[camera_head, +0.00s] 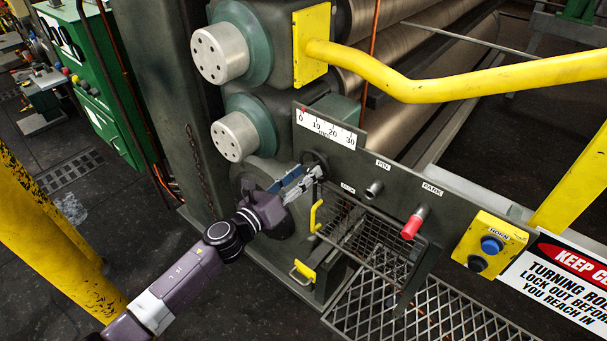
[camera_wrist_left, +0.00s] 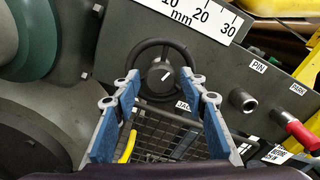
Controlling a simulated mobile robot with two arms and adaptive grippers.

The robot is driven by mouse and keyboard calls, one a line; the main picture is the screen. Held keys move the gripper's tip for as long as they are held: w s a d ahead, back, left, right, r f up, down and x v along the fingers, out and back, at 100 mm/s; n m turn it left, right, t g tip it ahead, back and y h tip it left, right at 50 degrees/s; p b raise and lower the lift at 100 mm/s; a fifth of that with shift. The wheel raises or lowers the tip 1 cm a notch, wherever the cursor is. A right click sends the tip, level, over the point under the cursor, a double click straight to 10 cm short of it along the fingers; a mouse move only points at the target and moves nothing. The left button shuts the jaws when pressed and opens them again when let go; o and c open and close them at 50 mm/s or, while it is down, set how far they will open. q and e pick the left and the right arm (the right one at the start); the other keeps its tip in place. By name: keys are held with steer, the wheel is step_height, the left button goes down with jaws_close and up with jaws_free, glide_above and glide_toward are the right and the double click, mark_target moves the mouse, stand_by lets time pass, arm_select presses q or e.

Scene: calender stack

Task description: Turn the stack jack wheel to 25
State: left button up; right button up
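The stack jack wheel (camera_wrist_left: 160,77), a small black handwheel with a knob-like hub and a white mark, is on the dark panel. In the head view the wheel (camera_head: 314,158) is partly hidden behind my left gripper (camera_head: 308,176). A white mm scale (camera_head: 325,130) marked 0 to 30 sits above it, with a red pointer (camera_head: 303,111) near 0. In the wrist view my left gripper (camera_wrist_left: 159,82) is open, its blue fingers apart on either side of the wheel's lower part. Whether they touch the rim, I cannot tell.
Right of the wheel are the PIN socket (camera_head: 374,189) and the red PARK handle (camera_head: 414,222). A wire mesh guard (camera_head: 375,245) with yellow handles hangs below. A yellow button box (camera_head: 489,248) and a thick yellow rail (camera_head: 430,86) are further right.

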arm_select(q)
steer(key=shift+o, duration=0.2)
steer(key=v, duration=1.2)
steer(key=shift+f, duration=0.15)
